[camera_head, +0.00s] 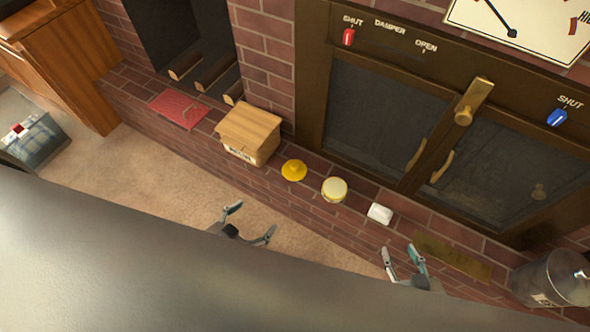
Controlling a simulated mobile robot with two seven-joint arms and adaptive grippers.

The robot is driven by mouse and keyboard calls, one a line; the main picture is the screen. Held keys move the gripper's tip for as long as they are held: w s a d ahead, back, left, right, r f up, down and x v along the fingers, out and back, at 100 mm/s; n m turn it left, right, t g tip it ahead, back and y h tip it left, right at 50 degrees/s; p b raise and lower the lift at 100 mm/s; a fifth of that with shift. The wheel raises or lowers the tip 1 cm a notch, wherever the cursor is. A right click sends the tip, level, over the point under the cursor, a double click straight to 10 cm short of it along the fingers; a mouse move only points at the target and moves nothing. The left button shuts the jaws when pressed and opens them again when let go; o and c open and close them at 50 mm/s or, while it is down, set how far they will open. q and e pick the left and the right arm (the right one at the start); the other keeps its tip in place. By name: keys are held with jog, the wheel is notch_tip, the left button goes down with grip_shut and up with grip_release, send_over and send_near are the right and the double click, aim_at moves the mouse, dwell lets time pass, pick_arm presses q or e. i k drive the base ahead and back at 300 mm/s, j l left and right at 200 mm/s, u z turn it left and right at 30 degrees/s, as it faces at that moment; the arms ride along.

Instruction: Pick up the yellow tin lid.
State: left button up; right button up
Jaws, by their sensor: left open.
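The yellow tin lid (294,170) looks like a small bright yellow disc with a raised middle. It lies on the brick hearth ledge, just right of a wooden box. A round cream-and-yellow tin (334,189) stands to its right, apart from it. My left gripper (251,222) is open and empty, nearer to me than the ledge and below-left of the lid in the picture. My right gripper (400,250) has its fingers apart and looks empty, below the white block and well right of the lid.
The wooden box (250,134) sits close left of the lid. A white block (380,213), a brass-coloured plate (453,258) and a metal bucket (553,280) are along the ledge to the right. Glazed stove doors (385,117) rise behind. A red mat (179,108) lies further left.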

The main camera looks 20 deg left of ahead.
aim_at(293, 170)
jog(key=j+z, duration=0.2)
jog(key=z, duration=0.2)
jog(key=j+z, duration=0.2)
jog(key=z, duration=0.2)
jog(key=j+z, duration=0.2)
jog(key=z, duration=0.2)
jog(key=j+z, duration=0.15)
jog(key=j, duration=0.15)
jog(key=k+j+z, duration=0.1)
jog(key=j, duration=0.2)
jog(key=k+j+z, duration=0.15)
jog(key=j, duration=0.15)
jog(key=k+j, duration=0.1)
jog(key=j, duration=0.2)
jog(key=k+j, duration=0.15)
jog(key=j, duration=0.2)
jog(key=k+j, duration=0.1)
jog(key=j, duration=0.2)
